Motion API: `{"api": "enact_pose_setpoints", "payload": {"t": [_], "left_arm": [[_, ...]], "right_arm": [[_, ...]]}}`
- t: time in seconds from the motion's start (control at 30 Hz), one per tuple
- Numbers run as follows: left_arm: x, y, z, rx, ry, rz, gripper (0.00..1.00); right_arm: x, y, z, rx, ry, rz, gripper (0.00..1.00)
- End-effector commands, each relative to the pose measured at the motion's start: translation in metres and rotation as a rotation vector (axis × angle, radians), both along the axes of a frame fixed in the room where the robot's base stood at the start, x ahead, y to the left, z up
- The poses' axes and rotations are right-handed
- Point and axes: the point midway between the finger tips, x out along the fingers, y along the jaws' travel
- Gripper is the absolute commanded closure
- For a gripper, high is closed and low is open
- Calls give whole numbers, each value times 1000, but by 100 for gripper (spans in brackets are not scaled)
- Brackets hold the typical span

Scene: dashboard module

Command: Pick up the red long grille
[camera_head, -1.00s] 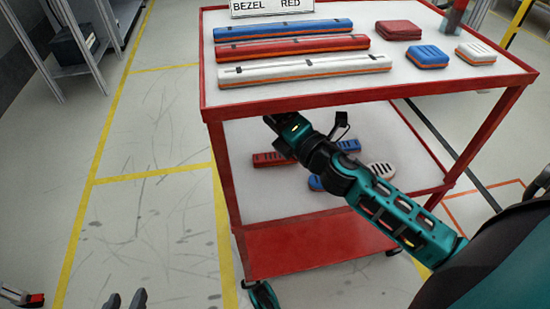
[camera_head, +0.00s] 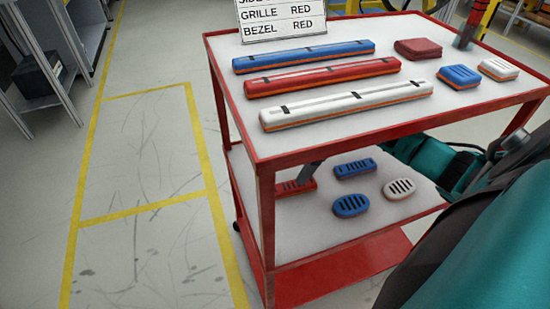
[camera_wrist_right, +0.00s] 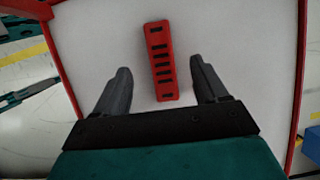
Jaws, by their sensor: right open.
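The red long grille (camera_head: 296,186) lies on the cart's lower shelf, toward its left side in the head view. It is a red bar with a row of dark slots. In the right wrist view the grille (camera_wrist_right: 161,62) is between the two grey fingers of my right gripper (camera_wrist_right: 160,68), with a gap on each side. The right gripper is open and empty. In the head view a grey finger of the right gripper (camera_head: 311,173) covers part of the grille, and the rest is mostly hidden by the cart. My left gripper is out of view.
The lower shelf (camera_head: 310,235) also holds a blue long grille (camera_head: 355,169), a blue oval grille (camera_head: 350,204) and a white oval one (camera_head: 399,189). The red-framed top shelf (camera_head: 460,107) and its posts enclose the space. A sign (camera_head: 281,18) stands on top.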

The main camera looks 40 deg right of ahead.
Motion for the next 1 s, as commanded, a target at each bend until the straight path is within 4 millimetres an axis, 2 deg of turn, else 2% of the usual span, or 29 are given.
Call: {"api": "enact_pose_setpoints", "payload": {"t": [0.13, 0.37, 0.6, 0.73, 1.0], "left_arm": [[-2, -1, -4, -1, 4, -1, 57], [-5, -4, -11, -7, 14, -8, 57], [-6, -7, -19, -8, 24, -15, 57], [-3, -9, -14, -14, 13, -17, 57], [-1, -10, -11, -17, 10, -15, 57]], "right_arm": [[-1, 0, -7, -8, 8, 3, 28], [2, 9, -31, -4, 7, 3, 28], [5, 21, -64, -4, 7, 2, 28], [6, 24, -71, -6, 6, 3, 28], [6, 23, -70, -7, 6, 3, 28]]}}
